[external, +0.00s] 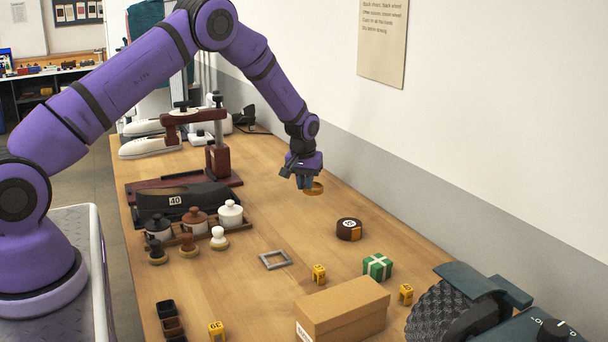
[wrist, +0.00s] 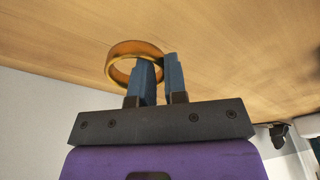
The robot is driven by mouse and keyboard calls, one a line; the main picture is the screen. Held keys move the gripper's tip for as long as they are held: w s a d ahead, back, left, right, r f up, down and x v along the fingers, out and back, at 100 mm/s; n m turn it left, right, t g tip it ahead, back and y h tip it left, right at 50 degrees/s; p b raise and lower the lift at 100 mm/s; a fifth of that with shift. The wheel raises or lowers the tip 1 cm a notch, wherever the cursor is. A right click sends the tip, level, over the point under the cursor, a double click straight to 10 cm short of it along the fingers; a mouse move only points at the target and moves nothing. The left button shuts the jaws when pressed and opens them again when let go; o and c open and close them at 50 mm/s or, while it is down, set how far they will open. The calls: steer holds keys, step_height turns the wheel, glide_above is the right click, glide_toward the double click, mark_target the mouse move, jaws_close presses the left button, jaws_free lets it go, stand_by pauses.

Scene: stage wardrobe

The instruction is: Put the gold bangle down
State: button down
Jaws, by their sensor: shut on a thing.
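The gold bangle (external: 314,188) is at my gripper's fingertips, near the wall side of the wooden table (external: 285,220). In the wrist view the bangle (wrist: 130,50) is a plain gold ring, seen to the left of and around one blue finger. My gripper (external: 304,184) points down and is shut on the bangle's band; in the wrist view the two fingers (wrist: 160,75) stand a small gap apart with the band between them. The bangle is close to the table top; I cannot tell whether it touches.
A dark red press (external: 215,160) stands left. Bare table surrounds the spot under my gripper.

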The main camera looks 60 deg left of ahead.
mark_target(304, 203)
steer(key=shift+f, duration=1.7)
steer(key=shift+s+f, duration=0.1)
steer(key=shift+f, duration=0.05)
steer(key=c, duration=1.1)
jaws_free()
steer(key=shift+c, duration=0.2)
step_height(304, 203, up, 12)
steer(key=s+d, duration=0.1)
steer(key=shift+d, duration=0.15)
steer(key=shift+s, duration=0.1)
